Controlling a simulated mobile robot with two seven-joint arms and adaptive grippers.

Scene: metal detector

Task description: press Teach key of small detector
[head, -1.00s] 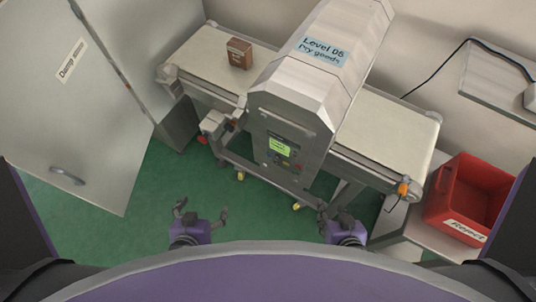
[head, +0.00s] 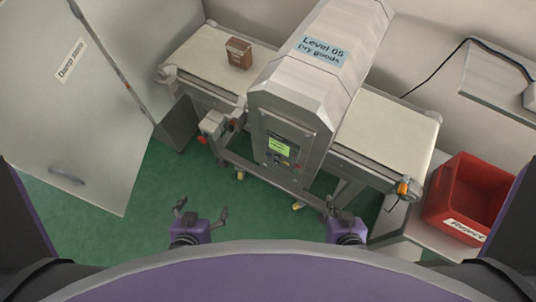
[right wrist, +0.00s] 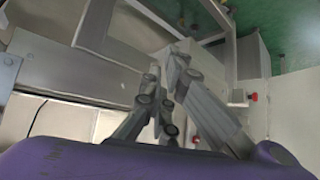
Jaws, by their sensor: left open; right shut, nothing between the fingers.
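The detector (head: 301,84) is a grey metal housing over a conveyor, with a blue label reading "Level 05 Dry goods". Its control panel (head: 281,144) on the front has a lit green screen and small keys, too small to read. My left gripper (head: 202,208) is open and empty, low in front of the detector on the left. My right gripper (head: 334,204) is shut and empty, below the conveyor's right part and apart from the panel. In the right wrist view its fingers (right wrist: 169,78) are together, and no Teach key can be made out.
A brown box (head: 239,53) sits on the conveyor belt (head: 385,129) left of the housing. A red reject bin (head: 452,204) stands at the right. A grey cabinet door (head: 84,150) is at the left. Green floor (head: 140,215) is clear before the machine.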

